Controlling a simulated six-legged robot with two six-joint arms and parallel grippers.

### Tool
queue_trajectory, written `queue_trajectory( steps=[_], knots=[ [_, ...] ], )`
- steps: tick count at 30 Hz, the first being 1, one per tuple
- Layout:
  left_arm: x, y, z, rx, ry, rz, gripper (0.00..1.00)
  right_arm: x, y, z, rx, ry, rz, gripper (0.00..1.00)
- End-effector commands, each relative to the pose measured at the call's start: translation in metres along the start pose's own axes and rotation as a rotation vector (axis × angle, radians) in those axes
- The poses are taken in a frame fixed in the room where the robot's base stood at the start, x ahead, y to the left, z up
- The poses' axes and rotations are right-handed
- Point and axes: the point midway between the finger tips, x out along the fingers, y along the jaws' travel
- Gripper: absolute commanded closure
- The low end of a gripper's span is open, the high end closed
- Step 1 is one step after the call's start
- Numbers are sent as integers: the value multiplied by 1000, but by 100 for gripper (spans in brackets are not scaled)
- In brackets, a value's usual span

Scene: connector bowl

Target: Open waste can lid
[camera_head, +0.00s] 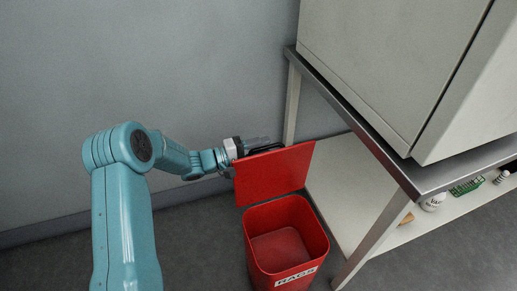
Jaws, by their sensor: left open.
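The red waste can (287,244) stands on the floor in the lower middle, with a white label on its front. Its red lid (272,174) is raised and stands up at the back of the can, so the empty-looking inside shows. My left gripper (262,145) is open at the lid's upper left edge, partly behind it. The lid hides part of the gripper, and I cannot tell whether they touch. My right gripper is not in view.
A metal table (356,117) with a large pale cabinet (400,60) on top stands close on the right. Its lower shelf (345,185) holds a white container (433,202) and a green item (466,187). A grey wall is behind. The floor left of the can is clear.

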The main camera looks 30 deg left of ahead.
Motion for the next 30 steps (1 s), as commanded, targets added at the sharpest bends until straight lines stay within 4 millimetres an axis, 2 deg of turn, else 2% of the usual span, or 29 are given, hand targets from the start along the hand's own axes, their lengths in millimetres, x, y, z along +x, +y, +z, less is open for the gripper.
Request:
queue_trajectory(
  steps=[5, 8, 15, 21, 25, 30],
  knots=[
    [-16, 0, 0, -2, 4, -1, 60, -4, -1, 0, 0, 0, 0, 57],
    [-38, 1, 0, -3, 5, -1, 60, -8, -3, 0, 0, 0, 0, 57],
    [-104, 2, 0, -1, 7, -1, 60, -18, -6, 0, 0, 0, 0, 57],
    [-144, 1, 1, 0, 3, 0, 60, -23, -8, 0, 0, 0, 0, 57],
    [-158, 1, 1, 1, 1, 0, 60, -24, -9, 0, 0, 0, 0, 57],
    [-164, 0, 1, 1, 0, 1, 60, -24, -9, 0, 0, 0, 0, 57]
  ],
)
